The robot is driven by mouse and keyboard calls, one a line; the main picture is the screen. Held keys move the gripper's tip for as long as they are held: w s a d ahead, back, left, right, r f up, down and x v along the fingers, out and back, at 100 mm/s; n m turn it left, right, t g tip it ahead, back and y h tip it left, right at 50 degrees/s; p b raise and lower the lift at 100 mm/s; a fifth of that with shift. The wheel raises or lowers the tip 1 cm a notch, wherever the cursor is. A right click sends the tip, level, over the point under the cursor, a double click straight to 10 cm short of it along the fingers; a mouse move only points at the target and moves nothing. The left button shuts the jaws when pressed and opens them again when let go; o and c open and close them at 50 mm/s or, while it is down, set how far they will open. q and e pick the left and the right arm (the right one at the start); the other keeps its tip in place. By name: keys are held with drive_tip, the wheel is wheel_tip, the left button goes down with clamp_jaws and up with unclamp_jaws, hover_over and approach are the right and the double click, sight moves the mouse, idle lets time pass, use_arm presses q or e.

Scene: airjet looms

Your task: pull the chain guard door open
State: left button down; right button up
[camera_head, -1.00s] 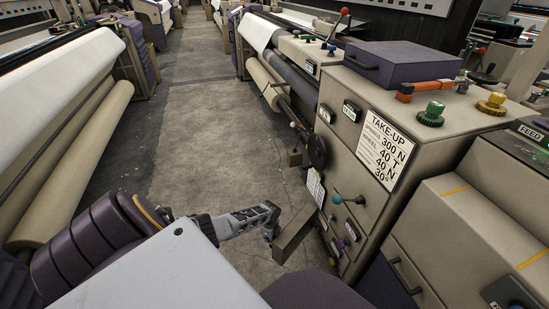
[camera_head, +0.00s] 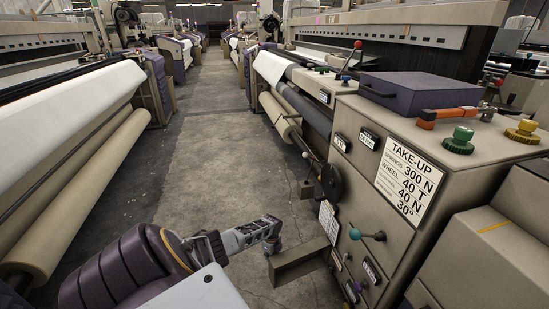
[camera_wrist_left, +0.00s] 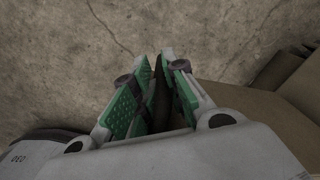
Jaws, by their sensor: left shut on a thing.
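The chain guard door (camera_head: 299,263) is a beige panel that stands out from the lower side of the take-up cabinet (camera_head: 385,230), into the aisle. My left gripper (camera_head: 271,246) is at the door's outer left end. In the left wrist view, its green-padded fingers (camera_wrist_left: 153,88) are shut on a thin dark piece (camera_wrist_left: 160,95), seemingly the door's handle. The beige door also shows there, right of the fingers (camera_wrist_left: 265,112). Most of the grip is hidden in the head view. My right gripper is out of view.
A teal-knobbed lever (camera_head: 356,234) and a dark handwheel (camera_head: 331,182) stick out of the cabinet near the door. A loom with cloth rolls (camera_head: 95,185) stands on the left. The concrete aisle (camera_head: 215,150) between is clear.

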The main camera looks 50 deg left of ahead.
use_arm(q)
drive_tip(key=shift+w, duration=0.25)
drive_tip(key=c, duration=1.6)
unclamp_jaws()
drive_tip(key=shift+c, duration=0.2)
